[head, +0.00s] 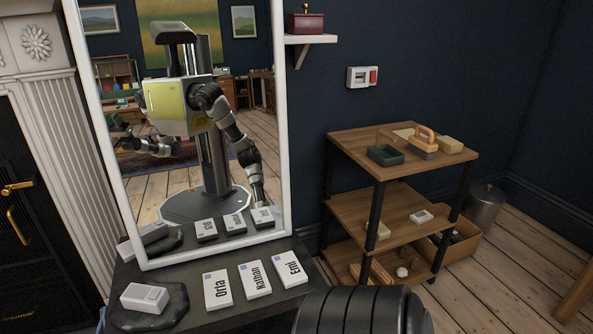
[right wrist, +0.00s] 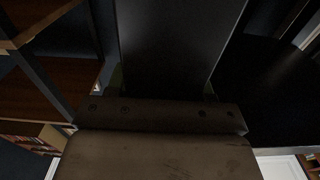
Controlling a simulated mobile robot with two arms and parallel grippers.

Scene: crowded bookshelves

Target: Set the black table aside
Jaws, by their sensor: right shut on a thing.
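The black table (head: 240,311) stands at the bottom of the head view, against the wall, with a white-framed mirror (head: 185,258) at its back. Name cards reading Orla (head: 217,288), Nathan (head: 254,279) and Emi (head: 287,272) lie on it. A small white box (head: 145,298) sits on a dark slate (head: 172,309) at its left. My right arm covers the table's right front part. In the right wrist view my right gripper (right wrist: 160,112) is shut on a dark flat piece, apparently of the black table (right wrist: 180,45). My left gripper shows only as a small, unclear reflection in the mirror.
A wooden shelf unit (head: 450,156) with black posts stands close to the right of the table, holding several small objects. A box (head: 462,243) and a metal bin (head: 485,207) stand beside it. A white fireplace surround (head: 62,130) is at the left. Wooden floor (head: 510,285) is free at the lower right.

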